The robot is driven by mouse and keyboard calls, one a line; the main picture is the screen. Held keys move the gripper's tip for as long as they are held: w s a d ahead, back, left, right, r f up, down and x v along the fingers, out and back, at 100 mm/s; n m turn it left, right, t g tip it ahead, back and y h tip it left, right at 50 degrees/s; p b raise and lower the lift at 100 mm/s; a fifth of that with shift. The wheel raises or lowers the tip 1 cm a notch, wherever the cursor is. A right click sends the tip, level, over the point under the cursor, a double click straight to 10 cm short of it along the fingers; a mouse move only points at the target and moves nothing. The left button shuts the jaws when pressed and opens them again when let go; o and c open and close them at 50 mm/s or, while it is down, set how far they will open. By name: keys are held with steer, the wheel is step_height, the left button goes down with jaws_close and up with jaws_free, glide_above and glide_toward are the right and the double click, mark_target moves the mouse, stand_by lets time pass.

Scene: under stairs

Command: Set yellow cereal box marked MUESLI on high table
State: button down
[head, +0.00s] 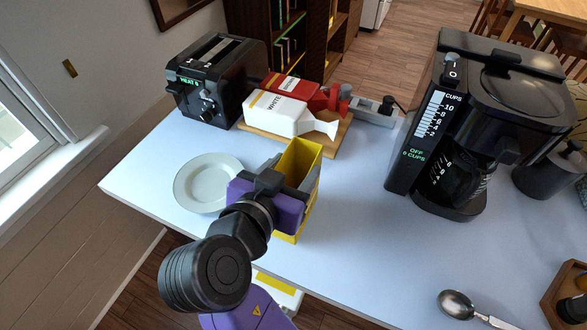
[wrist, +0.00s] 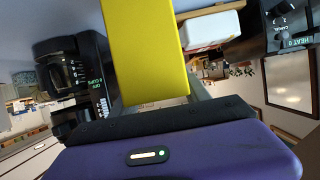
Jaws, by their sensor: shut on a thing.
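The yellow cereal box (head: 298,158) is upright or nearly so in the head view, over the front part of the pale table (head: 350,235). My gripper (head: 290,176) is shut on it, one grey finger on either side. The box's plain yellow face (wrist: 146,50) fills the upper middle of the wrist view, above the purple gripper body. No MUESLI lettering shows in either view. My gripper hides part of the box's near side. I cannot tell whether its bottom touches the table or hangs just above it.
A white plate (head: 205,184) lies left of the box. Behind stand a black toaster (head: 212,78) and a board (head: 327,143) with a white carton (head: 277,114) and red carton (head: 290,87). A coffee maker (head: 480,110) stands right. A spoon (head: 458,304) lies front right. The centre-right tabletop is clear.

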steer(key=shift+f, duration=0.55)
steer(key=c, duration=0.5)
jaws_free()
steer(key=b+v, duration=0.2)
steer(key=v, duration=1)
